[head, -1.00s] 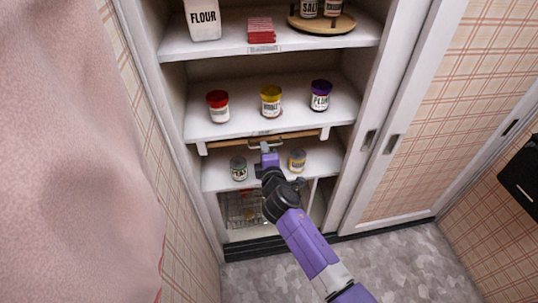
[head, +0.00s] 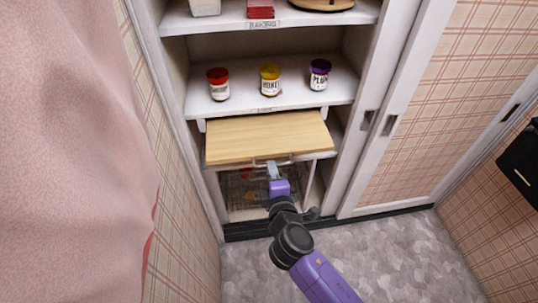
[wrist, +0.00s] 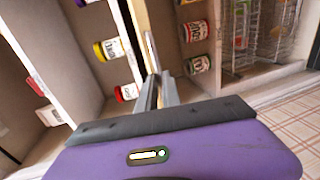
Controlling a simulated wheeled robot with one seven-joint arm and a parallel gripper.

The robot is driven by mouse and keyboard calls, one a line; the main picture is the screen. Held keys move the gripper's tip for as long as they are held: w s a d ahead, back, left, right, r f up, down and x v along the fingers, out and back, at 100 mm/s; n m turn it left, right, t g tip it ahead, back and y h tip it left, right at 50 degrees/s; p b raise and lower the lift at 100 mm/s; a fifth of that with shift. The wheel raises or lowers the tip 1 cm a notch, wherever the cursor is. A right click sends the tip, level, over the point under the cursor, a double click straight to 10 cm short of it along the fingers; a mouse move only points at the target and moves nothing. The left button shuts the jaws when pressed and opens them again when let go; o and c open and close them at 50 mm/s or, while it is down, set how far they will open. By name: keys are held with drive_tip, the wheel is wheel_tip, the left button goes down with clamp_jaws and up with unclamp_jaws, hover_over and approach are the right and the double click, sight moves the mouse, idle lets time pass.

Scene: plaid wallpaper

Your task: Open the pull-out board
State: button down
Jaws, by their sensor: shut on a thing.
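The pull-out board (head: 268,136) is a light wooden panel under the jar shelf of the cupboard. In the head view it stands well out from the cupboard, level, with a metal bar handle (head: 287,161) on its front edge. My gripper (head: 273,168) is shut on this handle at about its middle. In the wrist view the fingers (wrist: 157,88) close on the handle bar, and the board shows edge-on as a thin strip (wrist: 142,30). The board hides most of the shelf below it in the head view.
A red-lidded jar (head: 219,84), a yellow-lidded jar (head: 270,80) and a purple-lidded jar (head: 319,75) stand on the shelf above the board. A wire basket (head: 243,190) sits below. A sliding door (head: 430,110) is at the right. The floor in front (head: 390,245) is clear.

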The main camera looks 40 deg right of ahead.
drive_tip(key=shift+s+a+f, duration=0.1)
drive_tip(key=shift+s+a, duration=0.75)
drive_tip(key=shift+s, duration=0.3)
drive_tip(key=c, duration=1.5)
unclamp_jaws()
drive_tip(key=b+v, duration=0.1)
drive_tip(key=v, duration=0.6)
drive_tip(key=shift+s+a, duration=0.2)
drive_tip(key=shift+s, duration=0.1)
